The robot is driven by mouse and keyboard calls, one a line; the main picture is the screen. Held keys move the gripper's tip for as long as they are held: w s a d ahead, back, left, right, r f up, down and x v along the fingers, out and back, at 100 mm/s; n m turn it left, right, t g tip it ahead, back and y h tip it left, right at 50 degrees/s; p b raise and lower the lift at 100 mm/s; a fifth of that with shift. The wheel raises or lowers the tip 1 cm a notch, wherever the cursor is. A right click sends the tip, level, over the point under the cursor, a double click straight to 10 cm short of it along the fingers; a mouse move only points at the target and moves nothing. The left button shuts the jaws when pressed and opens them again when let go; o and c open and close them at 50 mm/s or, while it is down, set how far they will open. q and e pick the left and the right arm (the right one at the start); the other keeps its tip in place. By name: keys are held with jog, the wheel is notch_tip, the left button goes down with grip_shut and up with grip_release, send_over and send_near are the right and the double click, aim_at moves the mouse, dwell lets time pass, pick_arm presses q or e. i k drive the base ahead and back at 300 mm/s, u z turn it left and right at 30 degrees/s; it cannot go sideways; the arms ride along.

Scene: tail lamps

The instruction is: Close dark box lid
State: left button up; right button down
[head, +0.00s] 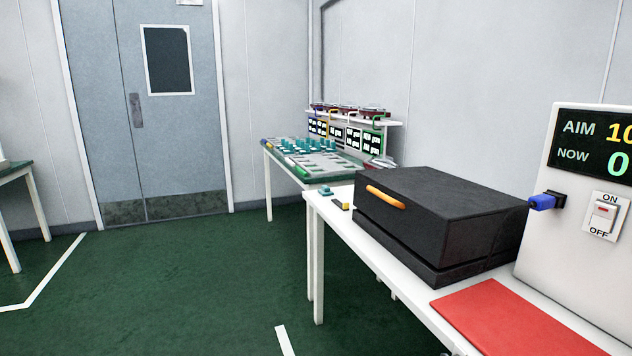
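The dark box (450,245) stands on the white table at the right of the head view. Its lid (440,198) lies down over the base, and a thin seam runs between lid and base near the bottom. An orange handle (386,197) is on the lid's front left face. From this view the lid looks shut. Neither of my grippers is in the head view.
A red mat (515,318) lies in front of the box. A white panel with a display (600,140), a blue plug (545,202) and a switch (604,215) stands right of it. A farther table holds teal parts (300,146).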

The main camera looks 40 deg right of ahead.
aim_at(448, 219)
jog(key=u, duration=0.55)
jog(key=i, duration=0.9)
jog(key=z, duration=2.35)
